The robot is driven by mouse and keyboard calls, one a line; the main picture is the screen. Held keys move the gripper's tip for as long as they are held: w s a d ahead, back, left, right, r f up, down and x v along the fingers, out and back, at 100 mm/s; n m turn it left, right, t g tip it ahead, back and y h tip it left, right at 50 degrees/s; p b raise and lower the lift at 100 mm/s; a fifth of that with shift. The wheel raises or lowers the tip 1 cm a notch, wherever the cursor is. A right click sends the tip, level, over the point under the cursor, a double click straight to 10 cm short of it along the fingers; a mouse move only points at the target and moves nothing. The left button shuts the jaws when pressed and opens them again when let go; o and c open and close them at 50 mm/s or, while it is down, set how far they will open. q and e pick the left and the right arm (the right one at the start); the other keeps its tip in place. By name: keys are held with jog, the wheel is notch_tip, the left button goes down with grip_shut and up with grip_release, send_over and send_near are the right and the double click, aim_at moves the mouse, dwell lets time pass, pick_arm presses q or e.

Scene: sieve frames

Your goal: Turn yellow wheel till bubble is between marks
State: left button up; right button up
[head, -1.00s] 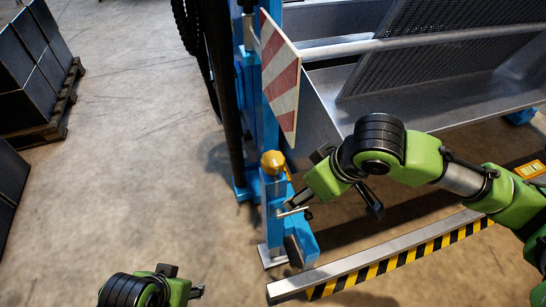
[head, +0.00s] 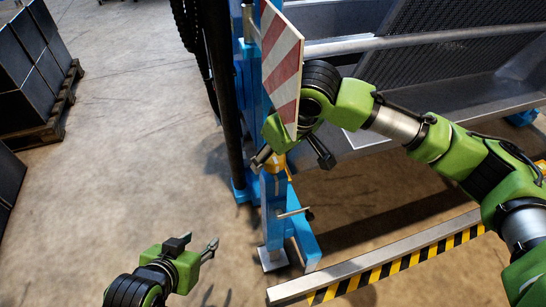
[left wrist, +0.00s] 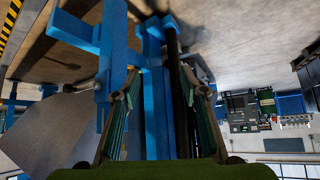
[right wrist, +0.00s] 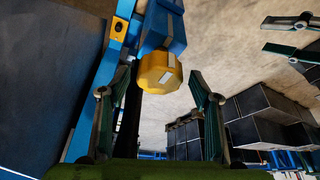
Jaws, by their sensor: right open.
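The yellow wheel (head: 281,163) sits on top of the short blue post (head: 272,205) and is partly covered by my right gripper in the head view. In the right wrist view the wheel (right wrist: 160,73) is faceted, with a pale mark, and lies between the fingertips of my right gripper (right wrist: 161,78). That gripper is open; I cannot tell if it touches the wheel. My left gripper (head: 198,244) is open and empty, low and left of the post. A yellow level (head: 541,170) shows at the right edge, partly hidden by my arm; its bubble cannot be read.
A red-and-white striped board (head: 281,60) hangs close to my right gripper. A small lever (head: 293,212) sticks out of the post. A black-and-yellow striped beam (head: 380,262) lies in front. Dark crates on a pallet (head: 42,125) stand far left. Floor between is clear.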

jog(key=shift+w+f, duration=0.1)
jog(key=shift+f, duration=0.1)
pick_arm(q)
jog(key=shift+w+d+r+t, duration=0.3)
jog(key=shift+w+r+t, duration=0.1)
jog(key=shift+w+r, duration=0.25)
pick_arm(e)
jog(key=shift+c, duration=0.5)
